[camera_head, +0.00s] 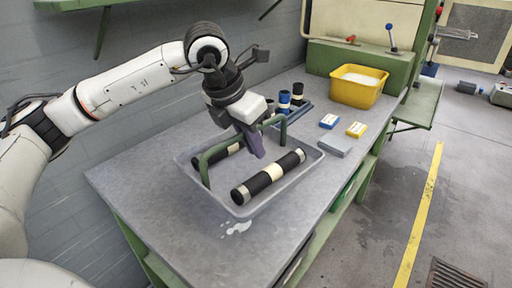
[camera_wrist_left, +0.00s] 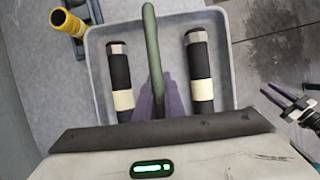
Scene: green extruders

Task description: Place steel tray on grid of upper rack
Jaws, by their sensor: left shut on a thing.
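The grey steel tray (camera_head: 214,202) is on or just above the workbench. It has a tall green handle (camera_head: 204,166) arching over it. A black cylinder with cream bands (camera_head: 268,176) lies on each side of the handle; the far one (camera_head: 222,153) is partly hidden. My left gripper (camera_head: 252,143) is shut on the handle from above. In the left wrist view, the tray (camera_wrist_left: 235,17) and handle (camera_wrist_left: 153,60) run away from my purple fingers (camera_wrist_left: 163,105). What looks like my right gripper (camera_wrist_left: 288,102) shows at the right edge, its jaws unclear. No upper rack is identifiable.
Dark cylinders in blue holders (camera_head: 285,101) stand behind the tray. Blue (camera_head: 329,121) and yellow (camera_head: 356,129) boxes and a grey block (camera_head: 335,146) lie to its right. A yellow bin (camera_head: 357,88) stands farther back. The near bench (camera_head: 215,258) is mostly clear.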

